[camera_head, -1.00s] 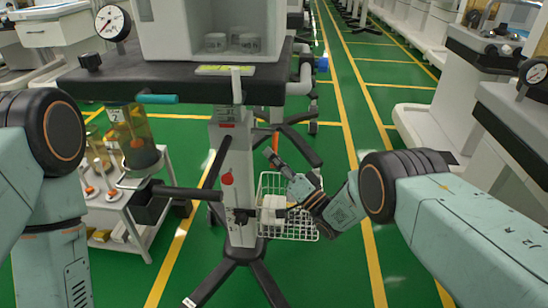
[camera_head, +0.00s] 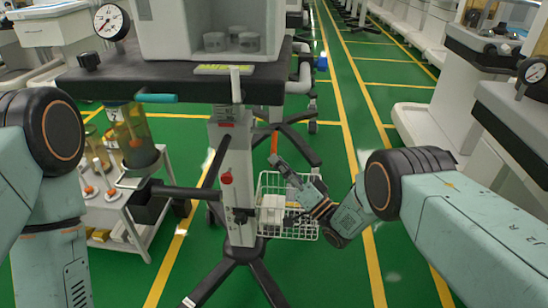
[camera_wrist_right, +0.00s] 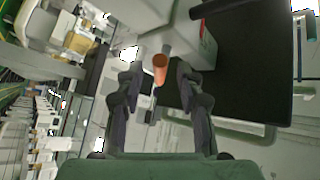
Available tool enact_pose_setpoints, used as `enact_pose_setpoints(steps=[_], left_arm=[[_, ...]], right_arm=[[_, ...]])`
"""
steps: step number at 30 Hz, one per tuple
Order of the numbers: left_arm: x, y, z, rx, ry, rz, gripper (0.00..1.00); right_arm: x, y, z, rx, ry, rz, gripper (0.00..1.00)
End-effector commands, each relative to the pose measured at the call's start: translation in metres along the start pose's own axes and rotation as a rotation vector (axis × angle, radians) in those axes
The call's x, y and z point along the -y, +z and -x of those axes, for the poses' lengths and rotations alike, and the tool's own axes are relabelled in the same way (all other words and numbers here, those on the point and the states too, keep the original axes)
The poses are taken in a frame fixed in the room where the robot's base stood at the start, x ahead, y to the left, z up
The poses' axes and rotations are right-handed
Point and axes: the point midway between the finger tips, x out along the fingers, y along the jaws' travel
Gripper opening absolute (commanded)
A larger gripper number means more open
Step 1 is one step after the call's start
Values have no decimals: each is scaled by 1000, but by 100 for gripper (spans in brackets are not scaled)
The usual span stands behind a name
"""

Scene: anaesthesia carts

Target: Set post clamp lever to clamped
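The clamp lever, an orange handle (camera_head: 274,142), stands roughly upright just right of the cart's white post (camera_head: 238,165) in the head view. In the right wrist view the orange lever end (camera_wrist_right: 160,68) points toward the camera, between the fingertips with a gap on both sides. My right gripper (camera_head: 280,163) is just below the lever in the head view. In the right wrist view its two dark fingers (camera_wrist_right: 156,72) are spread and hold nothing. The lever's joint with the post is hidden or too small to tell. My left gripper is out of view; only left arm links show.
A white wire basket (camera_head: 285,230) hangs on the post's right, below my right gripper. A red knob (camera_head: 227,178) sits on the post. The dark cart top (camera_head: 190,82) overhangs above. A small trolley (camera_head: 120,205) stands left. Green floor is free to the right.

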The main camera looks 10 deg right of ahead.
Motion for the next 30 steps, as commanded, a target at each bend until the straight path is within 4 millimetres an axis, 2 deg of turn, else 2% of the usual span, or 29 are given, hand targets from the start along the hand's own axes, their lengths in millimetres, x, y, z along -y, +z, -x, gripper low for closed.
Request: enact_pose_setpoints(steps=[1, 6, 12, 18, 25, 30], left_arm=[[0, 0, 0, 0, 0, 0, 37], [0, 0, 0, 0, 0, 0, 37], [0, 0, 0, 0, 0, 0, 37], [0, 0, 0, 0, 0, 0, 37], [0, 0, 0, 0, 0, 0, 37], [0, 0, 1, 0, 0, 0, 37]], right_arm=[[-2, 0, 13, 1, 5, -1, 37], [-1, -1, 48, 0, 4, 0, 37], [-1, -1, 78, -1, 2, 1, 37], [0, 0, 89, -1, -1, 1, 37], [0, 0, 90, -1, -1, 1, 37], [0, -2, 88, 0, 6, -5, 24]])
